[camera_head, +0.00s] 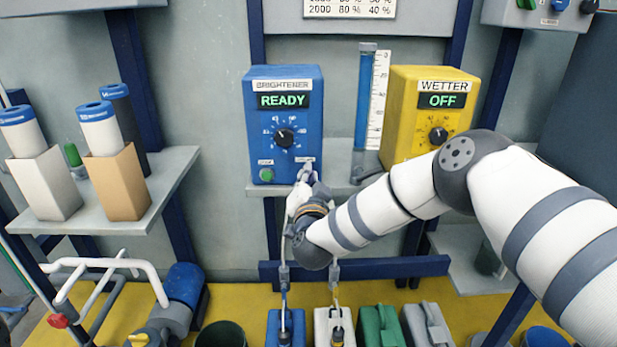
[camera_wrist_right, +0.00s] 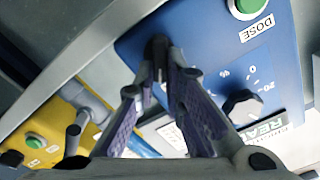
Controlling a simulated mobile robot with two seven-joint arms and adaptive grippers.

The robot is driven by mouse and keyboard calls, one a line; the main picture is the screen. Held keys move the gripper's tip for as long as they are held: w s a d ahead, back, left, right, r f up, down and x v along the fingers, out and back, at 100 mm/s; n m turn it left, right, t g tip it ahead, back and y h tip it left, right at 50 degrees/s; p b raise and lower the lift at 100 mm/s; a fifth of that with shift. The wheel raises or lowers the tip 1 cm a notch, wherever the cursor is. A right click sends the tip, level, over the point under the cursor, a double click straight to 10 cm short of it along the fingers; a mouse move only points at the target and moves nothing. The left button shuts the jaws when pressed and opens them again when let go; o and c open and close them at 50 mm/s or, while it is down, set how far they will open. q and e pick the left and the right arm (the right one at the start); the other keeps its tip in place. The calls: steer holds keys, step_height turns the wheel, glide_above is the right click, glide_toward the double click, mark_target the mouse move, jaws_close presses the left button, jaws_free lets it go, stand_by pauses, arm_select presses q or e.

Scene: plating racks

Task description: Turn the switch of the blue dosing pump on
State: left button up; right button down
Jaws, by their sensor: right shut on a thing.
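The blue dosing pump (camera_head: 262,130), labelled BRIGHTENER, stands on a grey shelf. Its green display (camera_head: 283,101) reads READY. It has a central dial (camera_head: 284,138) and a green button (camera_head: 266,175) at lower left. In the wrist view the pump (camera_wrist_right: 205,60) fills the middle, with its DOSE button (camera_wrist_right: 247,6) at top right. My right gripper (camera_head: 306,172) is at the pump's lower right front. In the wrist view its fingers (camera_wrist_right: 157,78) close around the dark switch (camera_wrist_right: 157,48). The switch's position is hard to tell. My left gripper is not in view.
A yellow pump (camera_head: 428,118) labelled WETTER, display OFF, stands to the right. A clear measuring tube (camera_head: 372,98) with blue liquid stands between the pumps. A side shelf (camera_head: 165,180) holds boxed cylinders at left. Several canisters (camera_head: 380,325) stand below.

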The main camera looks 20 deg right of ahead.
stand_by(0.5)
steer(key=c, duration=1.7)
jaws_free()
steer(key=shift+s, duration=0.1)
steer(key=v, duration=1.2)
